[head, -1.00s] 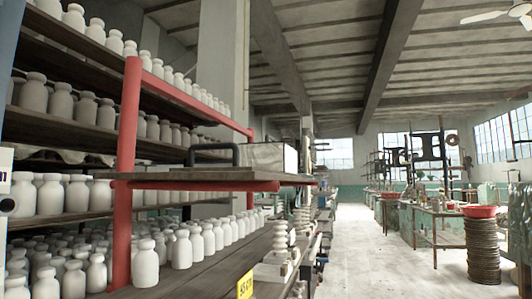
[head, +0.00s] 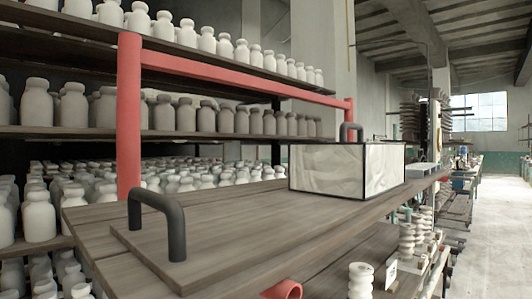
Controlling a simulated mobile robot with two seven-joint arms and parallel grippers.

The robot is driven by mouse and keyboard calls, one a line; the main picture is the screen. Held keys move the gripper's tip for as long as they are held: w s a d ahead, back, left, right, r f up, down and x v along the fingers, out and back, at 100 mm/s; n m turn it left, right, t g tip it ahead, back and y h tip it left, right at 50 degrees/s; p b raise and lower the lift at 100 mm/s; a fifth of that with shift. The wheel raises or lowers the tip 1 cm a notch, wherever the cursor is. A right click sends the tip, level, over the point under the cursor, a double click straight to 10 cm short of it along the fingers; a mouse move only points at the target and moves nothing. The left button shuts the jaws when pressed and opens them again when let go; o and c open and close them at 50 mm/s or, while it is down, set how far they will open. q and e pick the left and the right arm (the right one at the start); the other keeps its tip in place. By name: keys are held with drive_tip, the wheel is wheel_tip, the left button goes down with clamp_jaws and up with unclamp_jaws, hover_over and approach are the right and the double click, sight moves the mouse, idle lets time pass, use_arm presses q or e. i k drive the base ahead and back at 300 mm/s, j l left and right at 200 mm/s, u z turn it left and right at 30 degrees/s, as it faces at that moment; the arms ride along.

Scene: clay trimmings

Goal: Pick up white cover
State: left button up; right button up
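A white, marbled box-like thing (head: 335,170) with dark edges stands on the wooden shelf board (head: 240,215), right of the middle in the head view. It is the only large white item on this board; I cannot tell whether it is a cover or a box. A black handle (head: 351,128) shows at its top edge; how it is attached is unclear. Nearer, at the left, a flat wooden panel (head: 215,262) lies on the board with a black bar handle (head: 163,212). Neither of my grippers is in view.
A red frame (head: 129,120) rises at the board's left. Shelves of white bottles (head: 190,117) stand behind. White stacked insulator-like pieces (head: 361,280) sit lower right, near a red pipe end (head: 283,290). The aisle floor (head: 495,210) at the right is clear.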

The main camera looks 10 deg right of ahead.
sight(360, 171)
drive_tip(key=i+l+u, duration=0.15)
drive_tip(key=l+u, duration=0.25)
drive_tip(key=l, duration=0.35)
drive_tip(key=l+u, duration=0.4)
drive_tip(key=l, duration=0.3)
drive_tip(key=l+u, duration=0.4)
drive_tip(key=l, duration=0.4)
drive_tip(key=k+l+u, duration=0.2)
drive_tip(key=l+u, duration=0.2)
drive_tip(key=l, duration=0.3)
